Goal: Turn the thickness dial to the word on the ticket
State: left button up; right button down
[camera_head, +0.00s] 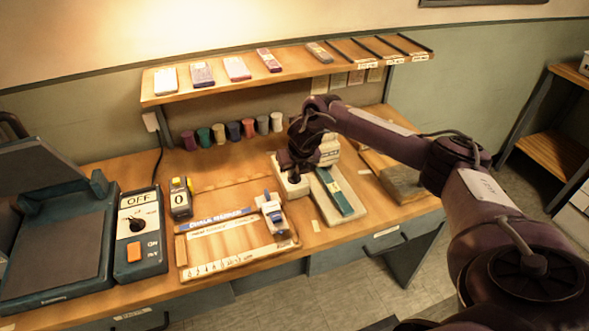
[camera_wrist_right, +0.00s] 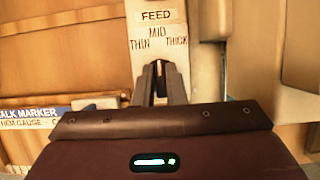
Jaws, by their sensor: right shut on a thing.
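The thickness dial's pale plate (camera_wrist_right: 140,32) shows in the wrist view, printed FEED at the top, with THIN left, MID centre and THICK right. In the head view a white box (camera_head: 290,188) is under my right gripper (camera_head: 294,172). My right gripper (camera_wrist_right: 160,72), its dark fingers close together, is shut on the dial below the word MID. The dial itself and its pointer are hidden by the fingers, so I cannot tell its setting. A small white card with print (camera_head: 329,157) stands just behind the gripper; its word is too small to read. My left gripper is not in view.
A wooden board (camera_head: 225,248) labelled for a chalk marker lies left of the gripper. A control box (camera_head: 139,252) with a black knob, orange switch and OFF sign, and a yellow counter (camera_head: 180,205) reading 0, stand further left. A long green-topped strip (camera_head: 338,194) lies to the right.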

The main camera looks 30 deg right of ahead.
jog(key=shift+a+r+m+h+p, duration=0.15)
jog(key=shift+m+h+p, duration=0.15)
jog(key=shift+m+p, duration=0.4)
jog(key=shift+r+m+h+p, duration=0.1)
jog(key=shift+m+h+p, duration=0.2)
jog(key=shift+m+p, duration=0.7)
jog(key=m+g+h+p, duration=0.1)
jog(key=m+p, duration=0.1)
jog(key=m, duration=0.1)
jog(key=shift+m+g+h+p, duration=0.3)
jog(key=shift+m+g+p, duration=0.15)
jog(key=shift+m, duration=0.85)
jog(key=shift+f, duration=0.2)
jog(key=c, duration=1.5)
grip_release()
